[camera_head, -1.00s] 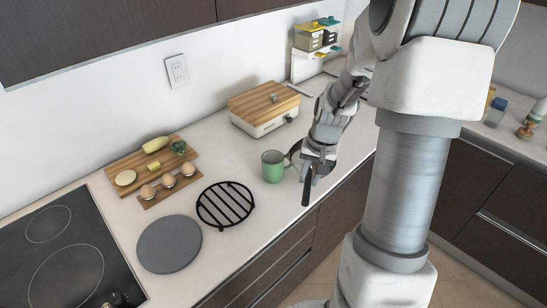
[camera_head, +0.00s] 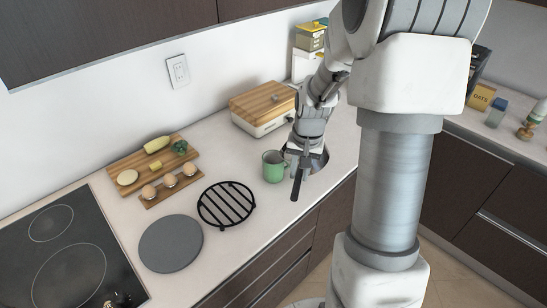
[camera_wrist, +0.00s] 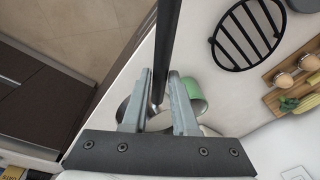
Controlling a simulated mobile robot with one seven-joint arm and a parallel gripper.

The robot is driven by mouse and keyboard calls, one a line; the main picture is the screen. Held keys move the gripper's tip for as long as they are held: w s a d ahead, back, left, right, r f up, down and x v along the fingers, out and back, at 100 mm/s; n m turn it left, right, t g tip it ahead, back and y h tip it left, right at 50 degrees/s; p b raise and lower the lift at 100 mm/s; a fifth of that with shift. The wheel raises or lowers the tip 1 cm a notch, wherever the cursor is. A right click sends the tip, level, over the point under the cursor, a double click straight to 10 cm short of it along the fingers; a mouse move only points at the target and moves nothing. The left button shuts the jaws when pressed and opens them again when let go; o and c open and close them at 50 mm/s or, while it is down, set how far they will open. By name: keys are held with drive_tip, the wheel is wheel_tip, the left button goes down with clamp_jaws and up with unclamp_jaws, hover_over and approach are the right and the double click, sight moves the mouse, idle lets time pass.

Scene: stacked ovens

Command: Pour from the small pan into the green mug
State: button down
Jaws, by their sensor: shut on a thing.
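The green mug (camera_head: 273,167) stands upright on the white counter, just left of my gripper in the head view. In the wrist view the mug (camera_wrist: 194,97) shows beyond the right finger. My gripper (camera_head: 303,165) is shut on the black handle (camera_head: 297,186) of the small pan. In the wrist view the handle (camera_wrist: 167,45) runs up from between the fingers of my gripper (camera_wrist: 159,95). The pan's metal bowl (camera_head: 319,158) shows partly behind my gripper, close to the mug. Its contents are hidden, and I cannot tell its tilt or whether it touches the mug.
A black round rack (camera_head: 226,204) and a grey disc (camera_head: 171,243) lie left of the mug. Beyond them is a cooktop (camera_head: 62,255). A cutting board (camera_head: 137,165) with food, an egg holder (camera_head: 160,196) and a wood-topped appliance (camera_head: 263,110) stand towards the wall.

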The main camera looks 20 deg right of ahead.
drive_tip(key=shift+w+r, duration=0.1)
drive_tip(key=shift+r, duration=0.05)
drive_tip(key=shift+w+a+r+h+p, duration=0.1)
drive_tip(key=shift+r+h+p, duration=0.25)
drive_tip(key=shift+r, duration=0.2)
idle(0.7)
drive_tip(key=shift+w+a+r+g+h, duration=0.1)
drive_tip(key=shift+a+r+g+h, duration=0.15)
drive_tip(key=shift+r+g, duration=0.2)
drive_tip(key=shift+d, duration=0.1)
idle(0.4)
drive_tip(key=shift+w+a+f+h, duration=0.1)
drive_tip(key=shift+w+a+h, duration=0.1)
drive_tip(key=shift+h, duration=0.1)
idle(0.8)
drive_tip(key=shift+w+a+g, duration=0.1)
drive_tip(key=shift+a+g, duration=0.1)
drive_tip(key=shift+g, duration=0.05)
